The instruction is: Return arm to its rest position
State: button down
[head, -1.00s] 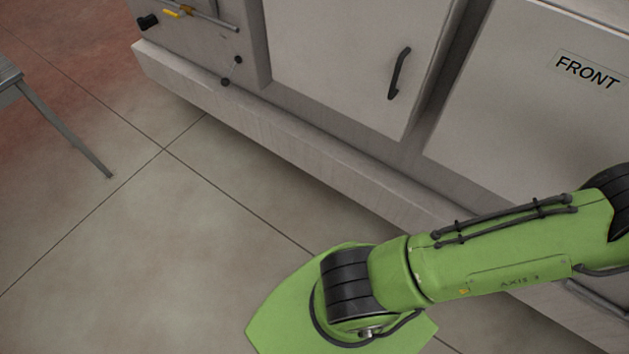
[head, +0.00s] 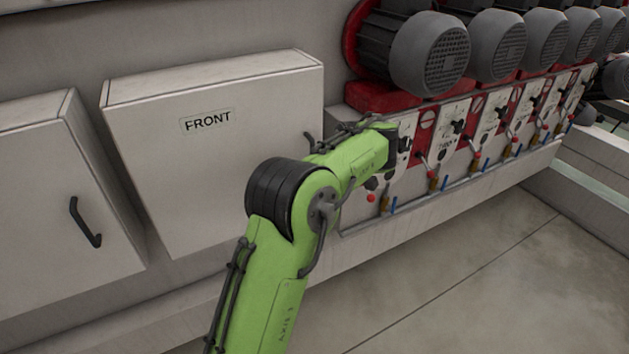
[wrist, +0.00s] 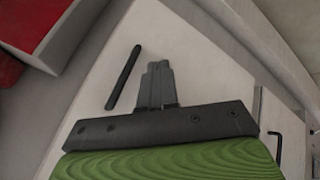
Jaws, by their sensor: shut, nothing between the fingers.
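My green arm rises from the bottom of the head view, bends at a black joint, and reaches right toward the front of the machine (head: 225,60). Its far end is beside the nearest valve panel, and I cannot make out the fingers there. In the wrist view my gripper (wrist: 158,68) shows as two grey fingers shut together with nothing between them. A dark bar-shaped handle (wrist: 123,78) is just left of the fingers, on or in front of a pale panel. I cannot tell the gap between the fingers and that panel.
A row of grey motors (head: 430,52) on red mounts stands above valve panels with small red knobs (head: 432,174). A cabinet labelled FRONT (head: 215,175) is left of my arm, with another handled door (head: 55,190) farther left. Floor (head: 470,285) at lower right is clear.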

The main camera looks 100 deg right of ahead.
jog(key=v, duration=0.3)
jog(key=shift+s+a+r, duration=0.1)
jog(key=shift+s, duration=0.05)
jog(key=shift+a, duration=0.1)
